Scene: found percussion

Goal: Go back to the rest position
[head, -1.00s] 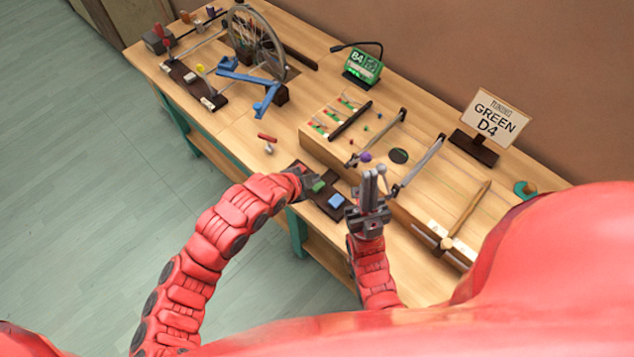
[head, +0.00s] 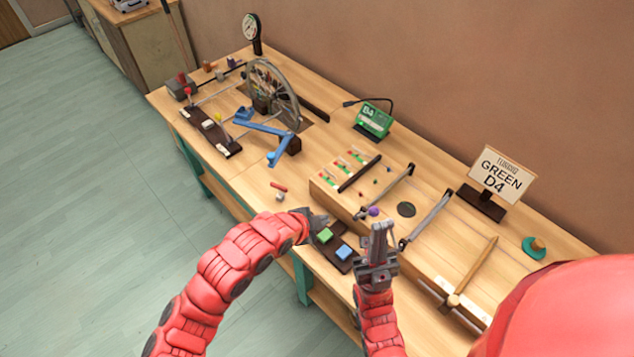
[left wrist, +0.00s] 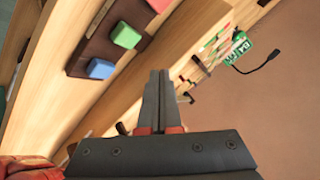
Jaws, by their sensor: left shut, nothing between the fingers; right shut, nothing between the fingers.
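My left gripper (head: 318,219) is shut and empty, low by the bench's front edge beside the dark tray (head: 324,253). A green block (head: 325,235) and a blue block (head: 344,252) sit on that tray. In the left wrist view the shut fingers (left wrist: 155,92) point up the picture, apart from the green block (left wrist: 125,35) and blue block (left wrist: 101,69). My right gripper (head: 380,238) is upright, shut and empty, right of the blue block and in front of the wooden soundboard (head: 430,270).
A spoked wheel (head: 272,92) and a blue bracket (head: 270,133) stand at the far left of the bench. A green display (head: 374,120) and a "GREEN D4" sign (head: 500,175) stand behind. A mallet (head: 474,270) lies on the soundboard. Floor at left is clear.

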